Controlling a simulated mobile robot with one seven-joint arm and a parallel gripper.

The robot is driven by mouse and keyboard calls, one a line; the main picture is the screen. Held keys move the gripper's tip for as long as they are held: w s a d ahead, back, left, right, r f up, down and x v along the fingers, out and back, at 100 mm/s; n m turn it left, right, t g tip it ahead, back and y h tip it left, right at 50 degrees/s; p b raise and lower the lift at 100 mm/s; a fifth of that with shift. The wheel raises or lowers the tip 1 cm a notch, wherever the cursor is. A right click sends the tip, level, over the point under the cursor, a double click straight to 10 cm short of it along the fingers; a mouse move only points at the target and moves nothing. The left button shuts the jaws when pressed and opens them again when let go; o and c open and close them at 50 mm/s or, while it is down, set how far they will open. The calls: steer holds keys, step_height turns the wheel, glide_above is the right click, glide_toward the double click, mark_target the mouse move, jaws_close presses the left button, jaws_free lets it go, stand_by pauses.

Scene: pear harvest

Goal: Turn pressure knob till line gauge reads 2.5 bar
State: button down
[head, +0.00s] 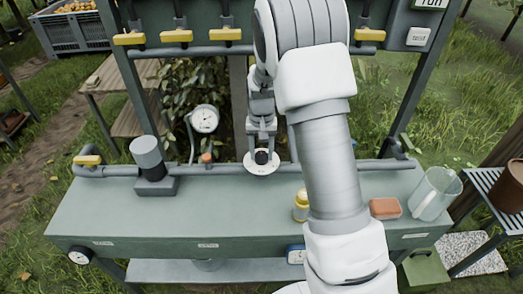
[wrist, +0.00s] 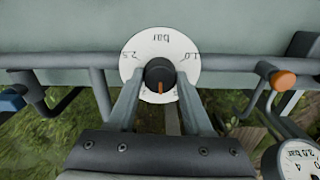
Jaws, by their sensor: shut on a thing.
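The pressure knob (wrist: 160,74) is black with an orange mark, at the middle of a round white "bar" dial plate (wrist: 133,62). In the wrist view the mark points down, toward my gripper's body. The knob also shows in the head view (head: 261,157). My gripper (wrist: 160,85) is shut on the knob, one finger on each side; it comes down from above in the head view (head: 262,148). The line gauge (head: 204,119) is a white round dial left of the knob.
A grey pipe (head: 225,169) runs along the back of the green bench (head: 120,205). A grey cylinder (head: 147,153), a yellow-capped bottle (head: 301,206), an orange block (head: 385,208) and a clear jug (head: 435,193) stand around. Yellow-handled valves (head: 176,36) are overhead.

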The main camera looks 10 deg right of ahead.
steer(key=m+p, duration=0.2)
steer(key=m, duration=0.4)
steer(key=shift+r+m, duration=0.1)
steer(key=shift+m, duration=0.2)
steer(key=m+p, duration=0.2)
steer(key=m, duration=0.4)
steer(key=m+p, duration=0.3)
steer(key=m, duration=0.3)
steer(key=shift+m+p, duration=0.3)
steer(key=shift+p, duration=0.1)
steer(key=m+p, duration=0.2)
steer(key=m, duration=0.3)
steer(key=shift+p, duration=0.35)
steer(key=shift+m, duration=0.4)
steer(key=shift+c, duration=1.5)
jaws_free()
